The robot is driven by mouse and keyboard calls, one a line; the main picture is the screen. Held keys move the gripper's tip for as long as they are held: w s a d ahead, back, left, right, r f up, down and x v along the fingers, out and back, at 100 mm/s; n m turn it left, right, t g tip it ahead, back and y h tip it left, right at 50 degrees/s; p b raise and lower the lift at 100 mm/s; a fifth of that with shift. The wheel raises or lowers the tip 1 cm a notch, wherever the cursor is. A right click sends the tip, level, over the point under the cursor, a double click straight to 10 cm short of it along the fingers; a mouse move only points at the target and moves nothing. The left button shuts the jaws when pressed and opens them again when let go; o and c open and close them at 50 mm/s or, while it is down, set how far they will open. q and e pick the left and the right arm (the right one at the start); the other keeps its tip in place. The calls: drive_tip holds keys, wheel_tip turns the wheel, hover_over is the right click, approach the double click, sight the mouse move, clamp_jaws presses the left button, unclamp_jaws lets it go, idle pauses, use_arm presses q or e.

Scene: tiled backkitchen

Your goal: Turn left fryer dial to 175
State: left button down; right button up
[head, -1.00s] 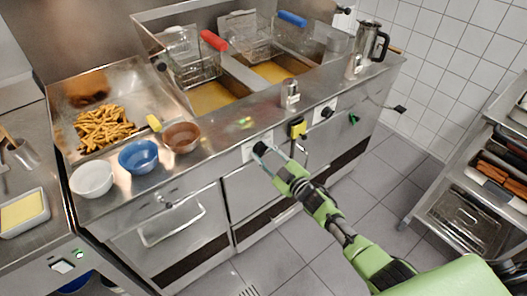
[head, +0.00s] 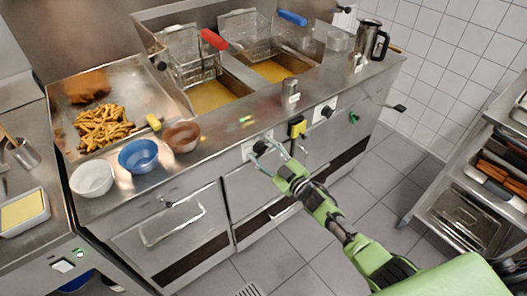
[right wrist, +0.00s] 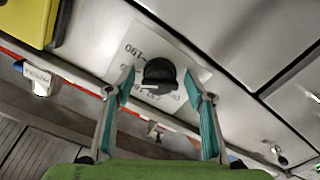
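The left fryer dial (head: 260,147) is a black knob on a white plate on the fryer's front panel. In the right wrist view the dial (right wrist: 160,74) sits just beyond and between my fingertips. Its plate (right wrist: 140,50) has printed numbers, of which "190" reads upside down; the others are partly covered or blurred. My right gripper (head: 272,156) is open, with one finger on each side of the dial; in the wrist view gaps show between the fingertips (right wrist: 162,84) and the knob. The knob's exact setting is unclear. My left gripper is not in view.
A second dial (head: 327,111) is farther right, with a yellow block (head: 297,127) between them. Fryer baskets with a red handle (head: 214,39) and a blue handle (head: 293,18) are above. A steel shaker (head: 290,91) and bowls stand along the counter. A shelf rack (head: 470,205) is right.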

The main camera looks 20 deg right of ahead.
drive_tip(key=v, duration=1.2)
idle(0.4)
drive_tip(key=s+d+f+m+g+h, duration=0.15)
drive_tip(key=s+f, duration=0.35)
drive_tip(key=f, duration=0.5)
drive_tip(key=s+d+f+m+g+h, duration=0.1)
drive_tip(key=s+f+m+g+h, duration=0.15)
drive_tip(key=s+f, duration=0.5)
drive_tip(key=s+d+f+m+g+h, duration=0.1)
drive_tip(key=s+f+g, duration=0.25)
drive_tip(key=f, duration=0.85)
drive_tip(key=s+a+f+m+g, duration=0.1)
drive_tip(key=s+f, duration=0.4)
drive_tip(key=s, duration=0.6)
drive_tip(key=s+a+f+g, duration=0.1)
drive_tip(key=s+f+g, duration=0.3)
drive_tip(key=s, duration=0.7)
drive_tip(key=s+a+f+m+g+h, duration=0.1)
drive_tip(key=s+a+f+g, duration=0.1)
drive_tip(key=s+f, duration=0.4)
drive_tip(key=s+g, duration=0.1)
drive_tip(key=s, duration=0.4)
drive_tip(key=shift+s+f+m, duration=0.15)
drive_tip(key=shift+f+m, duration=0.05)
drive_tip(key=shift+m, duration=0.1)
drive_tip(key=shift+g, duration=0.25)
